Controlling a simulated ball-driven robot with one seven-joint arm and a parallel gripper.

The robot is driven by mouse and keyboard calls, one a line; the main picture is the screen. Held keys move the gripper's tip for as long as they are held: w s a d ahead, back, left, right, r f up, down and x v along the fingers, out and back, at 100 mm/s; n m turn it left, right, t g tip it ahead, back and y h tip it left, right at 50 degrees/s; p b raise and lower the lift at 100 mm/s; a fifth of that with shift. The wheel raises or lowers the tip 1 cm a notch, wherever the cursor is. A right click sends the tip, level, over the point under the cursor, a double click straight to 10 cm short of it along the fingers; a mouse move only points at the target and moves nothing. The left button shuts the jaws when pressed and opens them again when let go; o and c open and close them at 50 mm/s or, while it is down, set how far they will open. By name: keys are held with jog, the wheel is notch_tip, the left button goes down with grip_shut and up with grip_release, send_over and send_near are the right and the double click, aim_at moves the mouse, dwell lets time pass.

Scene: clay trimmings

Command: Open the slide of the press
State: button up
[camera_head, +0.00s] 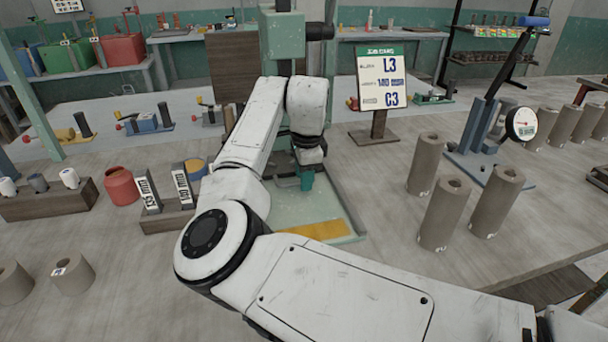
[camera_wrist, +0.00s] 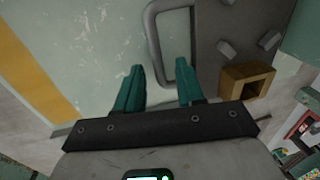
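The press (camera_head: 282,38) is a green machine behind my arm in the head view; its pale green base (camera_head: 305,207) has a yellow strip at the front. In the wrist view, the slide (camera_wrist: 225,45) is a dark grey plate with several studs and a squared loop handle (camera_wrist: 153,40) on its left side. My gripper (camera_wrist: 160,65) has two teal fingers, spread apart. The handle's outer bar shows between them, and the right fingertip appears within the loop. I cannot tell whether either finger touches it. In the head view my gripper (camera_head: 306,180) is low over the base, mostly hidden by my arm.
A sign board (camera_head: 382,82) reading L3 and C3 stands right of the press. Several clay cylinders (camera_head: 443,213) stand at right, near a dial gauge stand (camera_head: 521,124). A red pot (camera_head: 121,186) and labelled blocks (camera_head: 182,186) are at left. A square tan tube (camera_wrist: 247,82) adjoins the slide.

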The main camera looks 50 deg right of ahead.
jog(key=shift+c, duration=0.3)
grip_shut()
dwell(0.3)
